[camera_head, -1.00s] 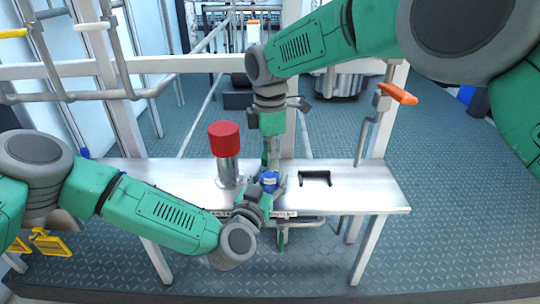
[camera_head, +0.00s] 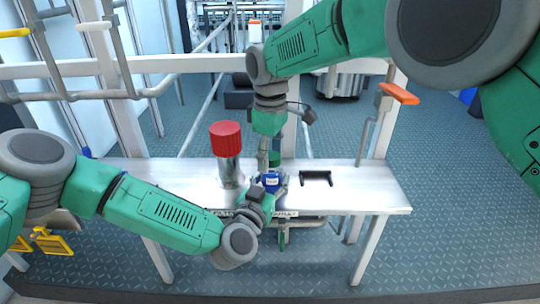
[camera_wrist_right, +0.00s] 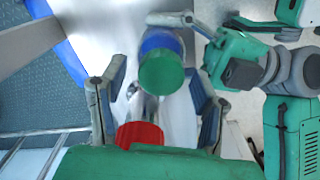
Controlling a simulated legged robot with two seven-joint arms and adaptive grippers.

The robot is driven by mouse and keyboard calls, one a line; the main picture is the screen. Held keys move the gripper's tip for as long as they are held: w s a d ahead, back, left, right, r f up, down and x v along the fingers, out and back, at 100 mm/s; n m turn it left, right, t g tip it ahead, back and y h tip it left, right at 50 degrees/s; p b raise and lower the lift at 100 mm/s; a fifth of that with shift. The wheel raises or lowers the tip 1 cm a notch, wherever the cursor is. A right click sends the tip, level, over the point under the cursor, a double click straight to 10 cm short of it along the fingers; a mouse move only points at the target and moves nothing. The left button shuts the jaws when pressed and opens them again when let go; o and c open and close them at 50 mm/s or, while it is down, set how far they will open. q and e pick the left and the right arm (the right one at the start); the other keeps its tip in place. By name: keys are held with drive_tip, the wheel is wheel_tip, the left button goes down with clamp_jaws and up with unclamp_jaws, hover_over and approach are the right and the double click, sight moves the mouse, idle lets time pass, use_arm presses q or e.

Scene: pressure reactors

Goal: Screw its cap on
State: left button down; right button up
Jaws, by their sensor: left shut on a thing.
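A blue bottle (camera_head: 271,180) with a pale label stands upright at the front of the steel bench. My left gripper (camera_head: 268,190) is shut around its body; a left finger also shows beside the blue body in the right wrist view. A green cap (camera_wrist_right: 161,73) sits on top of the bottle; how tightly it is seated I cannot tell. My right gripper (camera_head: 269,152) points down over the cap. In the right wrist view its two fingers stand on either side of the cap, with gaps visible, so it is open. The bottle's neck is hidden under the cap.
A steel cylinder (camera_head: 229,172) with a red top (camera_head: 225,139) stands on the bench (camera_head: 355,195) just left of the bottle. A black bracket (camera_head: 316,178) lies to the right. An orange-handled valve (camera_head: 399,94) is at the right post. The bench's right end is clear.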

drive_tip(key=shift+r, duration=0.1)
drive_tip(key=shift+r, duration=2.2)
drive_tip(key=shift+c, duration=0.4)
drive_tip(key=n, duration=0.3)
drive_tip(key=shift+s+r, duration=0.15)
drive_tip(key=shift+s, duration=0.05)
drive_tip(key=n, duration=0.2)
drive_tip(key=r+n, duration=0.1)
drive_tip(key=n, duration=0.1)
drive_tip(key=shift+a, duration=0.1)
drive_tip(key=n, duration=0.2)
drive_tip(key=r+n, duration=0.1)
drive_tip(key=n, duration=0.1)
drive_tip(key=r+n, duration=0.1)
drive_tip(key=n, duration=0.1)
drive_tip(key=shift+w+d+n, duration=0.2)
drive_tip(key=shift+n, duration=0.1)
